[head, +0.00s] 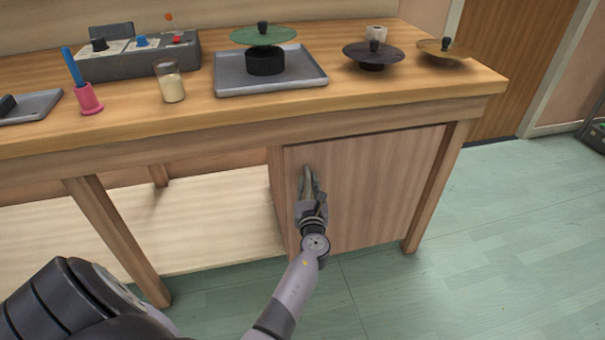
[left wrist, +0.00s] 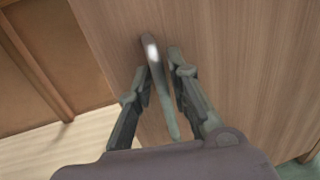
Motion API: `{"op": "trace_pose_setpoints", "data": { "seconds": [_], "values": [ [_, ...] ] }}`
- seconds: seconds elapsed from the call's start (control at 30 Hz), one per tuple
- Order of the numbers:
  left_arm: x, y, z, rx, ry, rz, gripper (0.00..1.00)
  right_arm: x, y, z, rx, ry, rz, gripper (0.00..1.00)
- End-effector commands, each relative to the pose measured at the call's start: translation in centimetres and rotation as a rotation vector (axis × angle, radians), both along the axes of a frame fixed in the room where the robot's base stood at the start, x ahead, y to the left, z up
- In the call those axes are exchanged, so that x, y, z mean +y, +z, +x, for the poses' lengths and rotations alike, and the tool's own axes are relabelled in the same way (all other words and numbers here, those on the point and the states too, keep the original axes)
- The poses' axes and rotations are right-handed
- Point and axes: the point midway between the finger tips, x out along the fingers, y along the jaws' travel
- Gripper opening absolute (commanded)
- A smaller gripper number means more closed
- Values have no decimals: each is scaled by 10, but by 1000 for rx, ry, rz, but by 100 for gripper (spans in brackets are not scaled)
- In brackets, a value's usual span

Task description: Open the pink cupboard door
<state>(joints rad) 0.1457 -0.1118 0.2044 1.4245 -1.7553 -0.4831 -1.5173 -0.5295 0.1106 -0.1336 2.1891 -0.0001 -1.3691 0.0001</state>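The cupboard door (head: 375,190), a flat pinkish-brown wood panel under the table, is shut; it also fills much of the left wrist view (left wrist: 250,70). Its upright metal bar handle (head: 305,174) is near the door's left edge. My left gripper (head: 311,190) is at the handle. In the left wrist view, the handle (left wrist: 158,75) runs between the two fingers of my left gripper (left wrist: 158,68). The fingers stand apart, with a small gap visible beside the bar. The lower handle is partly hidden by the gripper in the head view. My right gripper is not in view.
The tabletop (head: 130,130) holds a control box (head: 140,62), a glass jar (head: 170,84), a pink cup (head: 88,99), a grey tray (head: 300,82) and disc-topped items. A table leg (head: 115,235) stands left of my arm. The green floor (head: 500,240) at right is clear.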

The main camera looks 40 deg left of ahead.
Motion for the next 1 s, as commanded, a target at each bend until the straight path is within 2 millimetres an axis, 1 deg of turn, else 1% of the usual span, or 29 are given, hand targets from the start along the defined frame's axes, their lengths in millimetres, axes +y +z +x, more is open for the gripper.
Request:
{"op": "trace_pose_setpoints", "data": {
  "seconds": [0.13, 0.4, 0.67, 1.0],
  "values": [
    [-3, 0, 0, -1, 1, -1, 18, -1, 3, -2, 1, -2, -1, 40],
    [-3, 1, 0, -1, 1, 0, 18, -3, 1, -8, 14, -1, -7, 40],
    [-3, 0, 1, -1, 1, -1, 0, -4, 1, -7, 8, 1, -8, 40],
    [-3, 0, 1, -1, 0, -1, 0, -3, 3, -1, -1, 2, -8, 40]
  ]
}}
